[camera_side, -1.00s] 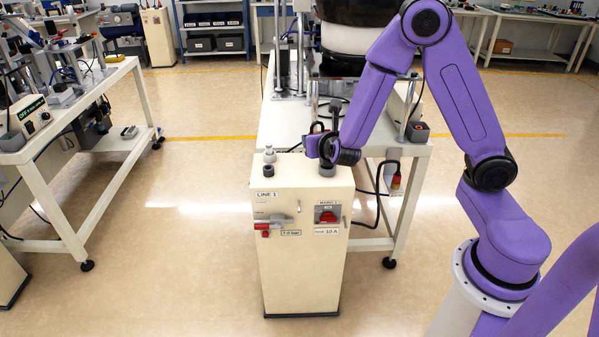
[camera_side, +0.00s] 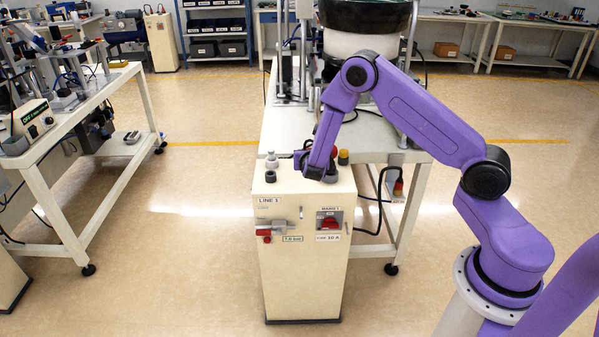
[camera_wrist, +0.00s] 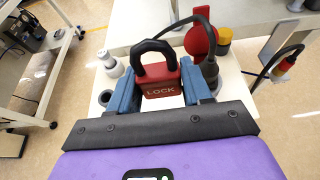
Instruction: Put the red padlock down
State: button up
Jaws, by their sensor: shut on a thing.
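The red padlock (camera_wrist: 160,86), with a black shackle and the word LOCK on its face, is between the blue fingers of my gripper (camera_wrist: 160,80) in the wrist view. The fingers are shut on its two sides, and its shackle points away from my wrist. In the side view my gripper (camera_side: 316,174) is low over the top of the cream cabinet (camera_side: 298,250). The padlock cannot be made out clearly there. Whether it touches the cabinet top is not clear.
A grey-white fitting (camera_wrist: 112,64) stands left of the padlock. A red disc (camera_wrist: 199,41), a dark post with a hose and a yellow-black part (camera_wrist: 223,41) stand to its right. The cabinet front has a red valve handle (camera_side: 264,232) and a red switch (camera_side: 329,223). A white table (camera_side: 285,128) stands behind.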

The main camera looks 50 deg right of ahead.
send_over(299, 180)
jog(key=f, duration=0.5)
jog(key=shift+s+f, duration=0.25)
jog(key=shift+f, duration=0.15)
jog(key=shift+w+f, duration=0.15)
jog(key=shift+f, duration=1.5)
jog(key=shift+f, duration=0.6)
jog(key=o, duration=1.1)
